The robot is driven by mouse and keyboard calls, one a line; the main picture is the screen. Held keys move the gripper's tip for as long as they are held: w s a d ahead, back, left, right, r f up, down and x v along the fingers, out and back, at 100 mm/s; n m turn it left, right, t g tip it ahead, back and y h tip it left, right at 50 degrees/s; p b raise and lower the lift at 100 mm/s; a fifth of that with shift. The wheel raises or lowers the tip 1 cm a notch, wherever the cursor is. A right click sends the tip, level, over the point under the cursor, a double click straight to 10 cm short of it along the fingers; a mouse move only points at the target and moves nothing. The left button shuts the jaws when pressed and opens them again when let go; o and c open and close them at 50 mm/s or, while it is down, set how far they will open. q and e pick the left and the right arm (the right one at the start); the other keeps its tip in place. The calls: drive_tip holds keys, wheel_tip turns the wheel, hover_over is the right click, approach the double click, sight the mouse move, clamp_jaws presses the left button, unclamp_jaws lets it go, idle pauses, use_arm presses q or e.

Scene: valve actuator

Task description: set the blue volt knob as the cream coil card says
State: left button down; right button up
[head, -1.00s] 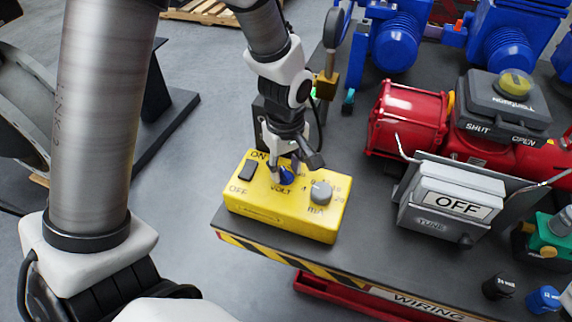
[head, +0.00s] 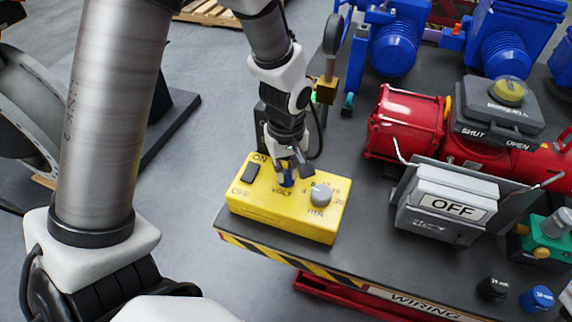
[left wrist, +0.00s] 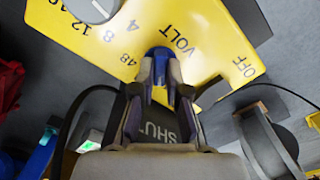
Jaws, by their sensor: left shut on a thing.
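The blue volt knob (head: 287,180) sits on top of the yellow box (head: 280,219), just above the word VOLT. My left gripper (head: 290,172) comes down from above and is shut on this knob. The left wrist view shows the blue knob (left wrist: 160,54) between the two fingertips of my left gripper (left wrist: 160,75). The fingers hide most of the knob, so I cannot tell which way it points. I cannot make out a cream coil card in these frames. My right gripper is not in view.
A grey mA knob (head: 321,195) and a dark ON/OFF rocker (head: 256,172) flank the volt knob. A grey OFF box (head: 440,203) and a red actuator (head: 405,125) stand to the right. A padlock (head: 326,90) hangs behind the gripper.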

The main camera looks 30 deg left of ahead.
use_arm(q)
drive_tip(key=m+p, duration=0.3)
drive_tip(key=m, duration=0.1)
drive_tip(key=shift+s+r, duration=0.1)
drive_tip(key=m+p, duration=0.4)
drive_tip(key=m, duration=0.2)
drive_tip(key=m+p, duration=0.3)
drive_tip(key=m, duration=0.1)
drive_tip(key=shift+d, duration=0.1)
drive_tip(key=shift+f+m+p, duration=0.2)
drive_tip(key=shift+m+p, duration=0.65)
drive_tip(key=shift+m, duration=1.15)
drive_tip(key=c, duration=1.2)
unclamp_jaws()
drive_tip(key=shift+w, duration=0.2)
